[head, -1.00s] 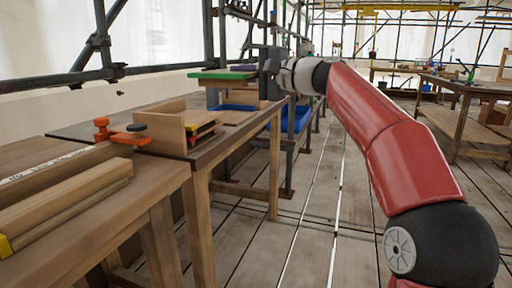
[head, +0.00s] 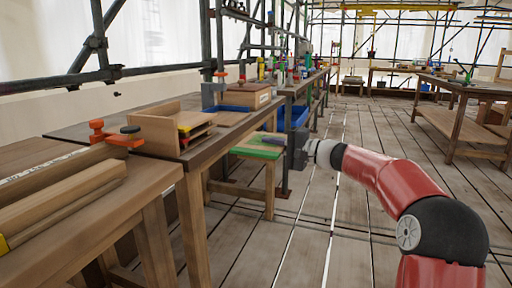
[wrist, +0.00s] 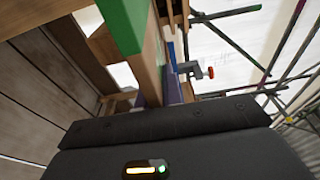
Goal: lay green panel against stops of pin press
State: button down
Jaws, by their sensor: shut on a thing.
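The green panel (head: 258,152) is in my gripper (head: 292,154) in the head view, off the right side of the workbench and lower than its top. It shows a wood-coloured face and a green strip. In the wrist view the green panel (wrist: 121,24) comes down from the top edge; the fingertips are hidden there. A grey upright fixture with an orange-red knob (head: 212,95) stands on the bench beyond the panel and shows in the wrist view too (wrist: 195,71). I cannot tell whether it is the pin press, and I see no stops clearly. The panel appears apart from it.
A wooden box (head: 245,96) sits on the bench beside the grey fixture. An open wooden holder (head: 172,128) and an orange clamp (head: 116,136) are nearer. A blue bin (head: 297,116) is behind my gripper.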

jog(key=d+f, duration=0.3)
jog(key=f, duration=0.5)
jog(key=d+f, duration=0.3)
jog(key=f, duration=0.4)
jog(key=s+d+f+m+t+h+p, duration=0.1)
jog(key=s+d+f+m+t+h, duration=0.1)
jog(key=s+f, duration=0.6)
jog(key=s+d+f+m+t+h+p, duration=0.2)
jog(key=s+f, duration=0.7)
jog(key=f, duration=0.7)
jog(key=shift+d+f+m+t+h, duration=0.3)
jog(key=shift+d+m+t+h, duration=0.25)
jog(key=shift+m+t+h, duration=0.9)
jog(key=shift+s+t, duration=0.1)
jog(key=shift+t, duration=0.15)
